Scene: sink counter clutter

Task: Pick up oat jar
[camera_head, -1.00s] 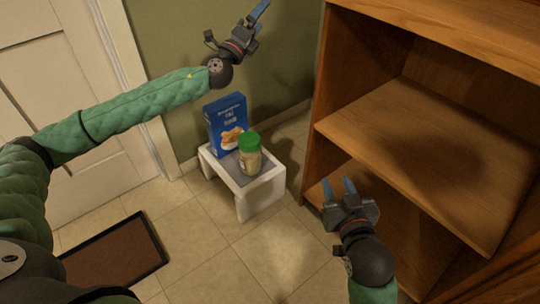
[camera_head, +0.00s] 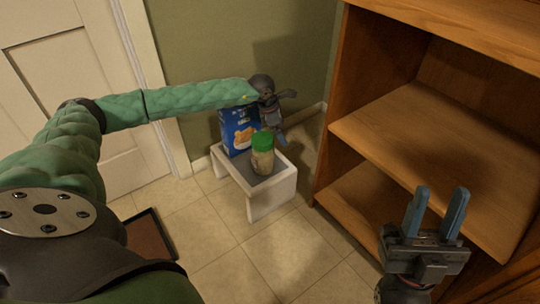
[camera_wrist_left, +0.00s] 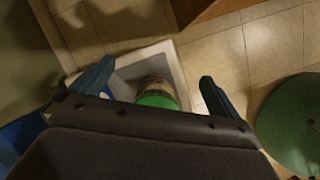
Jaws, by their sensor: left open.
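The oat jar (camera_head: 263,157) has a green lid and a pale see-through body. It stands upright on a small white stool (camera_head: 270,196) with a grey top. My left gripper (camera_head: 281,138) is open and points down, just behind and to the right of the jar in the head view. In the left wrist view the jar's green lid (camera_wrist_left: 158,100) shows between the two spread fingers, apart from both; my gripper body hides part of it. My right gripper (camera_head: 436,209) is open and empty, in front of the wooden shelf unit.
A blue box (camera_head: 240,134) stands on the stool beside the jar, its top partly covered by my left arm. The wooden shelf unit (camera_head: 420,120) is at the right. A brown mat (camera_head: 148,236) lies at left. Tiled floor in front is free.

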